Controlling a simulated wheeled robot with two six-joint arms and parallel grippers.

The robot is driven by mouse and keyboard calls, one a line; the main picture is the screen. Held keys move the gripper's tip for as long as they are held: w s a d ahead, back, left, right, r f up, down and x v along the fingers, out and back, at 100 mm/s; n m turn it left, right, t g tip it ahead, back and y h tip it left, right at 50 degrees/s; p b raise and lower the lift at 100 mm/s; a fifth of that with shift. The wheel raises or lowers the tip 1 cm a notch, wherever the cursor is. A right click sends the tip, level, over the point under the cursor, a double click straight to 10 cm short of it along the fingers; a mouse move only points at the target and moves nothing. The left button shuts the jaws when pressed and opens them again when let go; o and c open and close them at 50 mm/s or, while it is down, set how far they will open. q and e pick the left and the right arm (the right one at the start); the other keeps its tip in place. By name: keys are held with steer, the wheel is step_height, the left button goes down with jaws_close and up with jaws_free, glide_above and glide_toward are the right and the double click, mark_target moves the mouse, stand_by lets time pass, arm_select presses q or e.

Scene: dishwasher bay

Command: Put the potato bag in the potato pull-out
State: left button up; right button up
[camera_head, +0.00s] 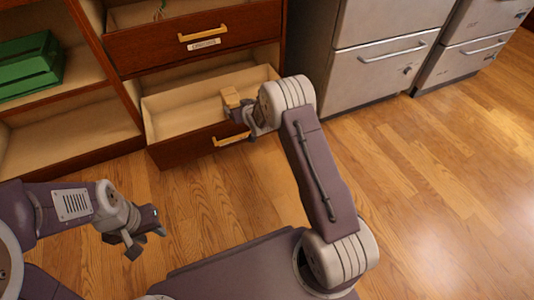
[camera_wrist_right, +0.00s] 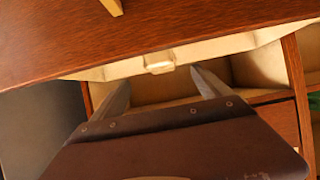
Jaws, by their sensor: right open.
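A small tan, block-like item (camera_head: 231,97), perhaps the potato bag, shows over the inside of the open lower drawer (camera_head: 180,111). I cannot tell whether it rests on anything. In the right wrist view the tan item (camera_wrist_right: 159,62) lies just beyond and between the fingertips, near the pale drawer rim. My right gripper (camera_head: 242,122) is open at the drawer's front edge, close to the item. Its two fingers (camera_wrist_right: 163,90) are spread with nothing between them. My left gripper (camera_head: 148,243) is open and empty over the floor, well away from the drawer.
An upper drawer (camera_head: 160,44) with a brass handle and a label sits above, pulled out a little. A green crate (camera_head: 30,67) stands on the left shelf. Metal-fronted cabinets (camera_head: 385,55) stand at the right. The wooden floor (camera_head: 440,190) is clear on the right.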

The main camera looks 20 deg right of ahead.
steer(key=s+a+r+g, duration=0.1)
steer(key=s+g, duration=1)
steer(key=s, duration=2.8)
step_height(320, 180, up, 2)
steer(key=shift+s+m, duration=0.2)
steer(key=shift+m, duration=0.1)
steer(key=shift+r, duration=0.1)
step_height(320, 180, up, 56)
steer(key=p, duration=5.6)
steer(key=shift+r+p, duration=0.25)
steer(key=shift+p, duration=0.1)
